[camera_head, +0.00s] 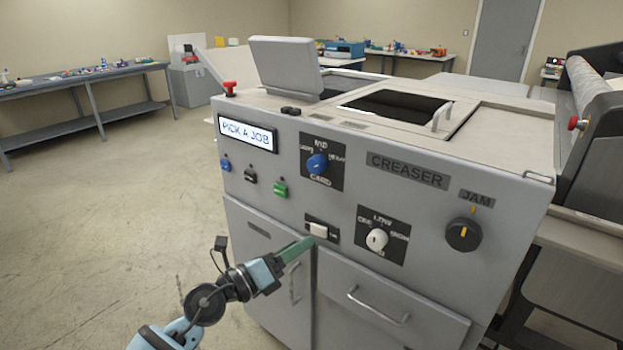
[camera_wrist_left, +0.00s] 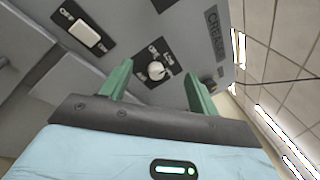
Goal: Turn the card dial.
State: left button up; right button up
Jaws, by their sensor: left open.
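The card dial (camera_head: 317,164) is a blue knob on a dark plate marked CARD, with MID above it, on the grey creaser's front panel. My left gripper (camera_head: 303,245) has green fingers and is in front of the panel, below the card dial and apart from it, near a white rocker switch (camera_head: 319,230). In the left wrist view the left gripper (camera_wrist_left: 157,74) is open and empty. A white knob (camera_wrist_left: 156,70) shows between its fingers, farther off. The card dial does not show in that view. My right gripper is not in view.
The creaser (camera_head: 420,195) also carries a lit screen reading PICK A JOB (camera_head: 247,133), small buttons, the white knob (camera_head: 377,239) and a black JAM knob (camera_head: 463,235). A drawer handle (camera_head: 378,306) sticks out below. Floor at the left (camera_head: 110,220) is clear.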

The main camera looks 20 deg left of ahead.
aim_at(312, 166)
pick_arm(q)
jog(key=w+a+r+m+y+b, duration=0.1)
jog(key=w+a+r+m+y, duration=0.3)
jog(key=w+r+m, duration=0.6)
jog(key=shift+w+d+r+n+h, duration=0.15)
jog(key=shift+w+d+n, duration=0.25)
jog(key=shift+w, duration=0.5)
jog(key=shift+w+d+n+h, duration=0.25)
jog(key=shift+w+d, duration=0.15)
jog(key=shift+w, duration=0.55)
jog(key=shift+w+d+r+n+h, duration=0.15)
jog(key=shift+w+d+n, duration=0.25)
jog(key=shift+w, duration=0.5)
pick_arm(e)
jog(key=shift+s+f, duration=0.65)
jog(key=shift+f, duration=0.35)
